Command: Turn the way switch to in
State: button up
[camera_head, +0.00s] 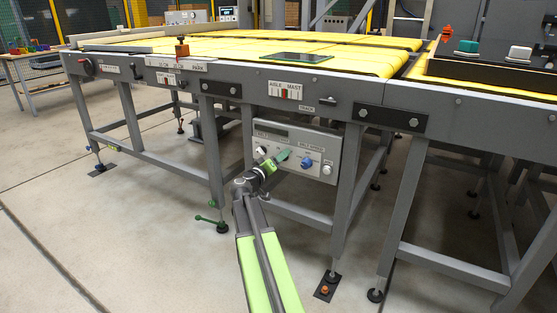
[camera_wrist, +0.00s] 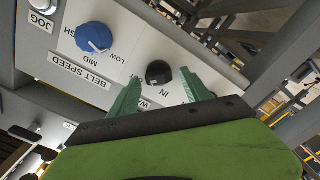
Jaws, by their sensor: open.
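The way switch (camera_wrist: 158,72) is a black round knob on a light grey panel in the wrist view. An "IN" label sits close beside it, and a partly covered label starting "WA" is nearer my gripper. I cannot tell which way the knob points. My gripper (camera_wrist: 161,76) is open, with its green fingers on either side of the knob in the picture. I cannot tell whether they touch it. In the head view my gripper (camera_head: 282,156) is at the control panel (camera_head: 257,130) under the conveyor, and I cannot make out the switch there.
A blue belt speed knob (camera_wrist: 94,37) sits beside the switch, marked low and mid. A jog button (camera_wrist: 44,5) is farther along the panel. Conveyor legs (camera_head: 348,180) stand close on the right. A green-handled lever (camera_head: 207,219) is low on the left. Open floor lies in front.

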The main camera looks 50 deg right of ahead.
grip_shut()
jog(key=shift+n, duration=0.3)
jog(key=shift+f+n+b, duration=0.15)
jog(key=shift+n, duration=2.7)
jog(key=shift+f+n+b, duration=0.2)
jog(key=shift+n, duration=2.7)
jog(key=shift+f+n+b, duration=0.15)
jog(key=shift+n, duration=2.7)
